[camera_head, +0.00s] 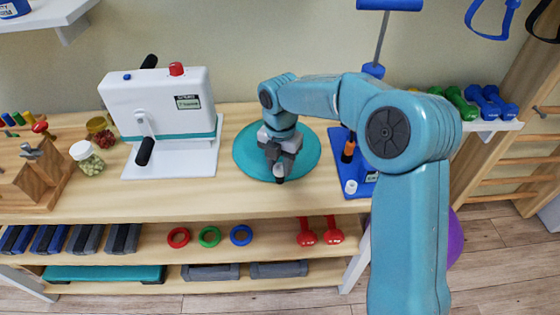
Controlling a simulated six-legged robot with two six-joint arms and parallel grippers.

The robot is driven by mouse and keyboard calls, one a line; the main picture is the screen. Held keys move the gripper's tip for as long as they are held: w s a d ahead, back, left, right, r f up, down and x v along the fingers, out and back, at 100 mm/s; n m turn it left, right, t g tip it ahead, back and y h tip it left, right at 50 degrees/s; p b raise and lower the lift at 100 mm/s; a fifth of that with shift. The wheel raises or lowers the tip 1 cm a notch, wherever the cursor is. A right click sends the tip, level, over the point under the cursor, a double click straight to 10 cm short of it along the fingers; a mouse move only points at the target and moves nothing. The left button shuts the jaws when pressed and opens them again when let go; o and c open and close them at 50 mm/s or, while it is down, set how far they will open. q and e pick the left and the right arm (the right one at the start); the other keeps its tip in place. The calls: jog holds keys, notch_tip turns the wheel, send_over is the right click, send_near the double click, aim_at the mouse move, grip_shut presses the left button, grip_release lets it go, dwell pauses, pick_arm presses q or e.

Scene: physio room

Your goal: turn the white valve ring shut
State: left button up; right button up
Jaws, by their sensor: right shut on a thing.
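My right arm reaches in from the right and bends down to the shelf top. My right gripper (279,172) points down over a round teal mat (245,151). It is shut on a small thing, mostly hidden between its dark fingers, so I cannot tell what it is. I cannot pick out a white valve ring for certain. A small white round piece (351,187) stands on a blue base (368,189) to the right of the gripper, with a black and orange cylinder (348,151) behind it. My left gripper does not show.
A white machine (160,95) with black handles and a red knob stands left of the mat. A lidded jar (87,159) and wooden block (38,175) are farther left. Dumbbells (462,104) sit at right. Coloured rings (209,236) lie on the lower shelf. The front wooden top is clear.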

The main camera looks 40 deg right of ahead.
dwell(0.4)
jog(key=o, duration=1)
jog(key=shift+o, duration=0.2)
